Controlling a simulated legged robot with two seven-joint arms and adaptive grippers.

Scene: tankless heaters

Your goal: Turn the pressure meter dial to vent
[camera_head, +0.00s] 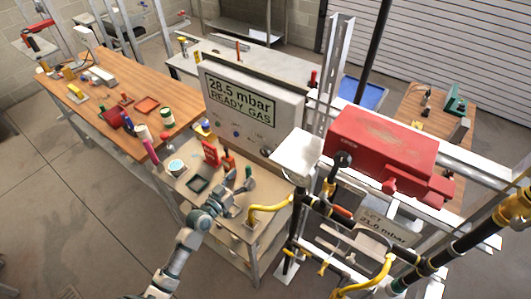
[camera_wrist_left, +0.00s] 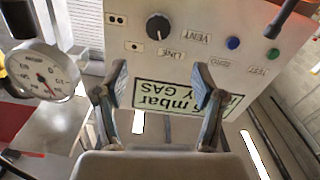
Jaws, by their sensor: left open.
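The pressure meter (camera_head: 285,110) is a pale box with a screen reading 28.5 mbar READY GAS. The dial (camera_head: 266,149) is small and dark at the panel's lower right in the head view. My left gripper (camera_head: 240,181) is open and empty in front of and below the panel. In the left wrist view its two fingers (camera_wrist_left: 161,98) stand apart, with the dial beyond them and not touched.
Green and blue buttons sit beside the dial. A round gauge (camera_wrist_left: 42,72) is at the left of the wrist view. A red heater box (camera_head: 380,148), metal frame and yellow pipes stand to the right. A small cart (camera_head: 190,203) with tools lies below the meter.

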